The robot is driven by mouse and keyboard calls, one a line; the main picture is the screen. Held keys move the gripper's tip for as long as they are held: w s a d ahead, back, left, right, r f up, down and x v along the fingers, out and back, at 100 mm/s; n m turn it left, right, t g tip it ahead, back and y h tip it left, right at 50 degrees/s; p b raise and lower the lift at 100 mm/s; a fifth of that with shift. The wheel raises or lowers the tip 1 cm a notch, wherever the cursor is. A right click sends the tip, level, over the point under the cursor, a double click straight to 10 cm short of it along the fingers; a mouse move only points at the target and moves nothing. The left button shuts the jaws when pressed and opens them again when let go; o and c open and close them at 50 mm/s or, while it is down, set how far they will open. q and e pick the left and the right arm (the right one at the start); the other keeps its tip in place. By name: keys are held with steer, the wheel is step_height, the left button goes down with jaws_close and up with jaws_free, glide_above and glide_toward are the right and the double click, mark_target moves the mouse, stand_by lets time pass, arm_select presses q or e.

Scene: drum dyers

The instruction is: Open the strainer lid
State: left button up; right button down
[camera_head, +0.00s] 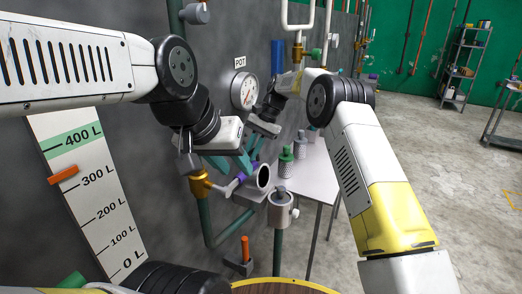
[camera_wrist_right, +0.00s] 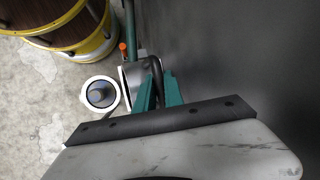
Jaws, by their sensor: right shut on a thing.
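The strainer (camera_head: 263,177) is a short white-rimmed cylinder with a dark round face, on a side pipe with purple parts. I cannot tell if the dark face is the lid or an opening. In the right wrist view its white rim (camera_wrist_right: 129,82) shows nearly edge-on, beside a dark curved handle (camera_wrist_right: 156,72). My right gripper (camera_wrist_right: 158,90), with teal fingers, is shut on this handle; the exact grip is partly hidden. In the head view my right gripper (camera_head: 254,147) is above the strainer. My left gripper (camera_head: 230,163) hangs just left of it, its teal fingers apart and empty.
A grey-topped vertical pipe fitting (camera_head: 281,208) stands just in front of the strainer. Behind is a white table (camera_head: 318,180) with green-capped bottles (camera_head: 286,159). The dark tank wall with a gauge (camera_head: 244,91) is close on the left. Open floor (camera_head: 430,140) lies right.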

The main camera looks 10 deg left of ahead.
steer(key=c, duration=1.5)
jaws_free()
steer(key=shift+o, duration=0.2)
